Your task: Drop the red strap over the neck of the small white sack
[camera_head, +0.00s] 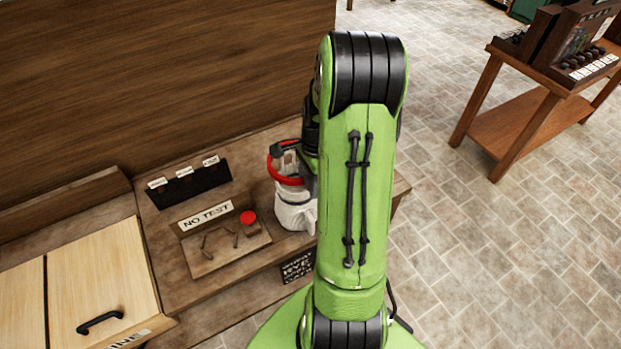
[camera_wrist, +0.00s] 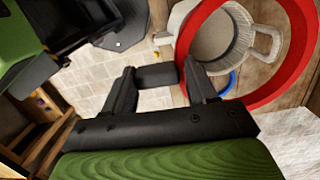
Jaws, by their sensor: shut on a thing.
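The small white sack (camera_head: 294,212) stands on the wooden bench, partly hidden by my arm. In the wrist view its pale top (camera_wrist: 222,36) shows through the ring of the red strap (camera_wrist: 187,48). The strap (camera_head: 287,181) is an open loop at the sack's upper part in the head view. It crosses in front of the sack there; I cannot tell whether it hangs above the neck or rests on it. My gripper (camera_wrist: 160,78) is shut on a dark block that appears to be the strap's grip. The ring extends to the right of the fingers in the wrist view.
A NO TEST board (camera_head: 205,216) with a red button (camera_head: 248,217) and a black rack (camera_head: 190,184) are left of the sack. A blue ring-like thing (camera_wrist: 231,83) shows beside the sack. A wooden wall stands behind. A separate table (camera_head: 520,125) is far right; floor between is clear.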

